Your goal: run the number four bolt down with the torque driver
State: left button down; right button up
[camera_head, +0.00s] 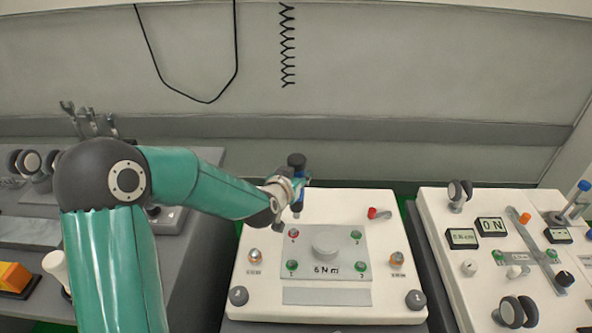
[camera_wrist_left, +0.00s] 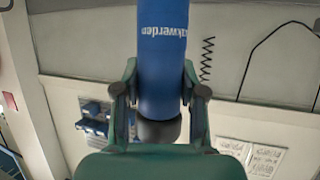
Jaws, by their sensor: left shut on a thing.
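My left gripper (camera_head: 297,187) is shut on the torque driver (camera_head: 297,163), which stands about upright with its dark end up. In the left wrist view the blue driver body (camera_wrist_left: 161,60), with white lettering, sits between the two fingers of the gripper (camera_wrist_left: 160,92). The driver is over the back-left corner of a grey plate (camera_head: 325,250). Just below it is a bolt with a red mark (camera_head: 293,234); I cannot tell whether the tip touches it. The other corner bolts (camera_head: 357,235) show green. The small bolt numbers are hard to read. My right gripper is not in view.
The plate lies on a white cart top (camera_head: 260,290) with a raised round boss (camera_head: 325,247) in its middle. A red-ended part (camera_head: 377,213) lies behind the plate. Another white cart (camera_head: 440,215) with displays stands to the right, across a gap. A grey bench (camera_head: 30,215) is at the left.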

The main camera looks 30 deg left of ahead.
pick_arm(q)
jog(key=shift+s+a+r, duration=0.1)
jog(key=shift+s+a, duration=0.1)
jog(key=shift+a, duration=0.1)
jog(key=shift+s+f+b, duration=0.1)
jog(key=shift+f+b, duration=0.1)
jog(key=shift+b, duration=0.15)
notch_tip(320, 180, down, 5)
jog(key=b, duration=0.5)
jog(key=shift+f, duration=0.15)
jog(key=shift+f+b, duration=0.2)
jog(key=shift+b, duration=0.3)
dwell(1.0)
jog(key=shift+s+d+f+b, duration=0.1)
jog(key=shift+s+f+b, duration=0.05)
jog(key=shift+f+b, duration=0.35)
dwell(1.5)
jog(key=shift+r, duration=0.1)
jog(key=shift+r+p, duration=2.5)
jog(key=shift+r, duration=0.6)
